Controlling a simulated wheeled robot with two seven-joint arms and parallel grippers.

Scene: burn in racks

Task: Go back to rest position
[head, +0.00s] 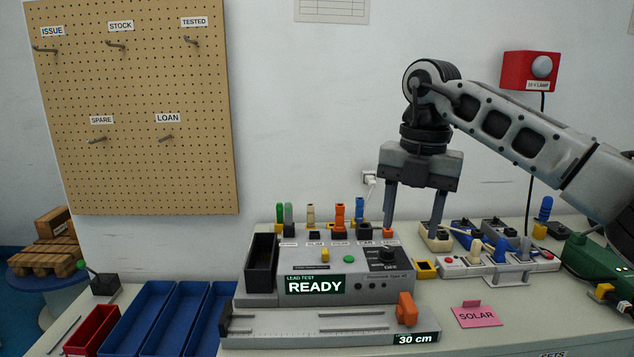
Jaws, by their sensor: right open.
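My right gripper (412,222) points down above the bench, behind the right part of the lead test box. Its two fingers are apart with nothing visible between them. Its arm comes in from the right. My left gripper is not in the head view. The grey lead test box (315,267) has a screen reading READY, a dial and small buttons. Several coloured plugs (340,215) stand upright in a row along its back. The right gripper's fingertips are near the right end of this row; I cannot tell whether they touch anything.
A length gauge (330,323) reading 30 cm lies in front of the box. Blue trays (175,318) and a red tray (92,329) are at left. A pegboard (135,80) has empty hooks.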

